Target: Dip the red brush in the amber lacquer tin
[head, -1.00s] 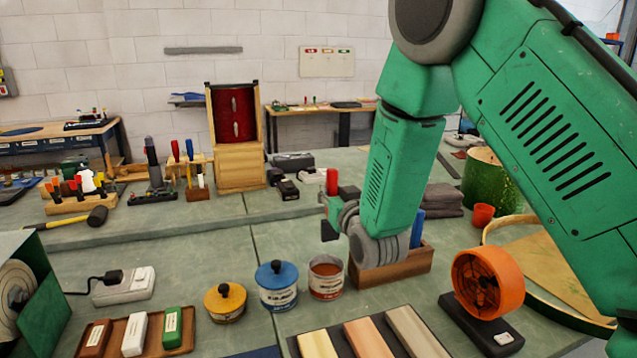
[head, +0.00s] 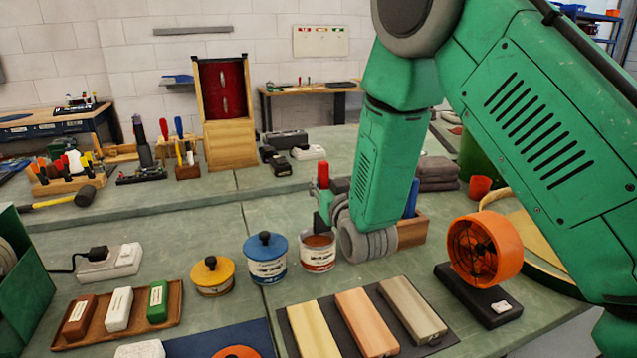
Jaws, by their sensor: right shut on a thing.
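The red brush (head: 323,174) stands roughly upright in my right gripper (head: 323,212), its red handle showing above the fingers. The gripper is shut on it. The open tin (head: 318,256), with a white label and amber-brown lacquer inside, stands on the bench just below the gripper. My left gripper is out of view.
Blue-lidded (head: 267,262) and yellow-lidded (head: 213,280) tins stand left of the open tin. A wooden box (head: 411,232) with a blue handle is partly behind my arm. Wood samples (head: 367,320) lie in front; an orange fan (head: 484,248) stands at right.

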